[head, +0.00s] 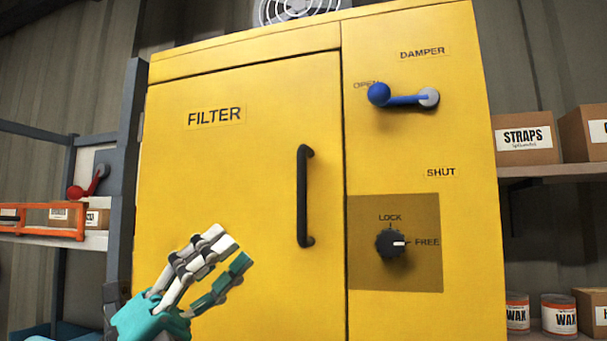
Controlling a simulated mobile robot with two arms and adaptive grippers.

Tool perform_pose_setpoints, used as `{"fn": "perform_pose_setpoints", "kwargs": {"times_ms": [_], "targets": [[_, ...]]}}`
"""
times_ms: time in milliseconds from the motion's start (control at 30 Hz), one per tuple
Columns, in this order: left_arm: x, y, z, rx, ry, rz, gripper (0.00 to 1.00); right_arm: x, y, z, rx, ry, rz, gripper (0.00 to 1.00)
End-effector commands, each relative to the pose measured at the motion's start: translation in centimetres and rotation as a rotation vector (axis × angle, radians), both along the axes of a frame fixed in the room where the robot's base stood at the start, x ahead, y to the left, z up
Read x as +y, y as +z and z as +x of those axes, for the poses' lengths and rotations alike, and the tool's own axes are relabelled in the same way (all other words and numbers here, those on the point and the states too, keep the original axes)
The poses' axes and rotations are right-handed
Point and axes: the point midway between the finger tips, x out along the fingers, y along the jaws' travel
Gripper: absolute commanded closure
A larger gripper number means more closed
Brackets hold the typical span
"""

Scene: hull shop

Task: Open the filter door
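The filter door (225,200) is the large yellow panel marked FILTER on the left of the yellow cabinet. It looks closed, flush with the frame. Its black vertical bar handle (302,197) is near the door's right edge. The black lock knob (390,243) has its white mark pointing right to FREE. The blue damper lever (402,98) lies level, its ball end in front of the OPEN label. My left gripper (237,252) is in front of the door's lower part, left of and below the handle. Its fingers are apart and empty. My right gripper is not in view.
A right-hand shelf (550,170) carries boxes marked STRAPS, with WAX cans (558,316) below. At left a rack (95,240) holds boxes, an orange frame (45,222) and a red lever (88,187). The space around the handle is clear.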

Motion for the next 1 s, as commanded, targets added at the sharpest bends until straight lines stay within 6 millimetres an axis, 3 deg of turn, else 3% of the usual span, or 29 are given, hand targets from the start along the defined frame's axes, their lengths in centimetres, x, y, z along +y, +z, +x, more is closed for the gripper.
{"fn": "perform_pose_setpoints", "kwargs": {"times_ms": [33, 200, 400, 533, 667, 833, 1000], "targets": [[-1.0, 2.1, -1.6, -0.109, 0.030, 0.124, 0.64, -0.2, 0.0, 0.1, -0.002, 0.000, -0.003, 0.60], [-2.4, 5.6, -4.2, -0.360, 0.207, 0.555, 0.64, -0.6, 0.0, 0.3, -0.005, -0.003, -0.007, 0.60], [1.1, 9.1, -4.8, -0.447, 0.497, 0.914, 0.64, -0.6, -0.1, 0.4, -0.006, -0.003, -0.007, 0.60], [3.5, 10.6, -5.1, -0.437, 0.621, 1.020, 0.64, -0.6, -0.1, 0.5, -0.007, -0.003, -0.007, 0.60], [4.2, 11.2, -5.1, -0.425, 0.663, 1.056, 0.64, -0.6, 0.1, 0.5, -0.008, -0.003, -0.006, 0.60], [2.8, 11.3, -3.9, -0.424, 0.661, 1.060, 0.64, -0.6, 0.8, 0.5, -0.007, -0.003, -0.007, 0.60], [-0.1, 11.4, -1.8, -0.426, 0.659, 1.059, 0.64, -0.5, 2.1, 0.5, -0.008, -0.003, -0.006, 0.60]]}}
